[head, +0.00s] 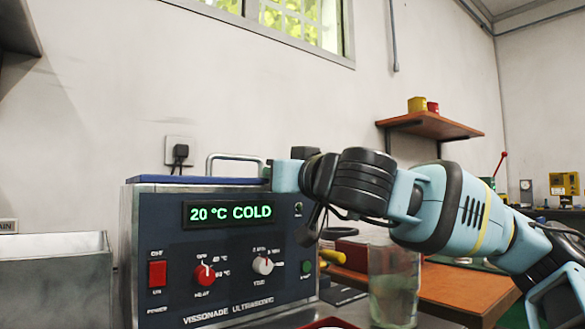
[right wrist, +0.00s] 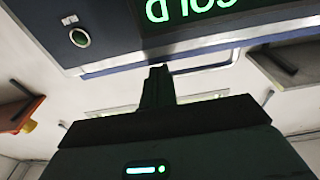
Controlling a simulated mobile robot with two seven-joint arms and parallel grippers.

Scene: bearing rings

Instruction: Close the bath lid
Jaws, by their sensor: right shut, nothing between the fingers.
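The ultrasonic bath (head: 160,235) is a dark blue-grey box with a green display reading "20 °C COLD". Its blue lid (head: 195,180) lies flat along the top in the head view, with a metal handle (head: 236,157) above it. I cannot tell whether the lid is fully seated. My right gripper (head: 268,172) is at the bath's top right corner, mostly hidden by its own wrist. In the right wrist view its fingers (right wrist: 157,72) are shut and empty, close to the bath's edge; contact is unclear. My left gripper is not in view.
A metal tank (head: 60,275) stands left of the bath. A glass beaker (head: 393,288) stands to its right, below my right arm, near a wooden bench top (head: 460,290). A wall shelf (head: 430,124) holds yellow and red cans.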

